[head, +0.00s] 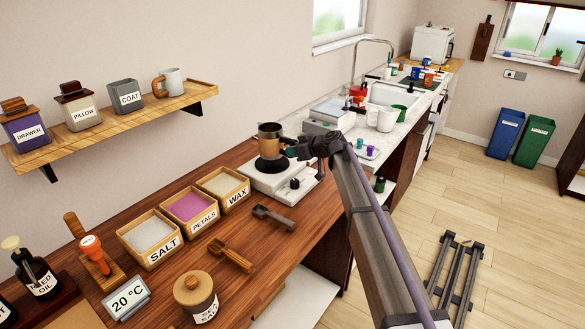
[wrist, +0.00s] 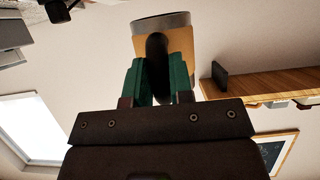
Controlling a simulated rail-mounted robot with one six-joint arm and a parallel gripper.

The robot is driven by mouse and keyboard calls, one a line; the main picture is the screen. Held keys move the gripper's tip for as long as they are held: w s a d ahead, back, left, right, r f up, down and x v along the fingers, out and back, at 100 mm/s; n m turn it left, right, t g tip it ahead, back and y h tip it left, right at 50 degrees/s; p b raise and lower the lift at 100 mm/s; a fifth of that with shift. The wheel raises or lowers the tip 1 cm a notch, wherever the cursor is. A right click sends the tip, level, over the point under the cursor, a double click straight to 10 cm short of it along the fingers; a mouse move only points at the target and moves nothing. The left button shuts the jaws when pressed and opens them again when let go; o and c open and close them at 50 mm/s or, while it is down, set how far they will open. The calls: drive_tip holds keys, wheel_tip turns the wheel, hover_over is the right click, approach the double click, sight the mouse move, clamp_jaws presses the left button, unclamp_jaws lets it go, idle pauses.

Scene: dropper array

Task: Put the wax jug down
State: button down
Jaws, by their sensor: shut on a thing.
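The wax jug (head: 269,140) is a brown and tan cup with a grey rim and a dark handle. In the head view it is upright at the black round plate of a white hot plate (head: 276,187). I cannot tell whether its base touches the plate or is just above it. My gripper (head: 291,151) reaches in from the right and is shut on the jug's handle. In the wrist view the green fingers (wrist: 158,82) clasp the dark handle (wrist: 157,58), with the tan jug body (wrist: 178,36) beyond.
Boxes of salt (head: 150,237), petals (head: 190,207) and wax (head: 222,184) stand left of the hot plate. A dark scoop (head: 272,217) lies in front. A white scale (head: 328,116) and a white jug (head: 387,118) stand behind. A wall shelf (head: 120,118) holds labelled pots and a mug.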

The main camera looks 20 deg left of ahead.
wheel_tip(320, 180, down, 4)
drive_tip(key=b, duration=0.3)
drive_tip(key=shift+b, duration=0.4)
drive_tip(key=shift+r, duration=0.35)
drive_tip(key=shift+f, duration=0.25)
drive_tip(key=c, duration=1)
unclamp_jaws()
drive_tip(key=shift+r, duration=0.1)
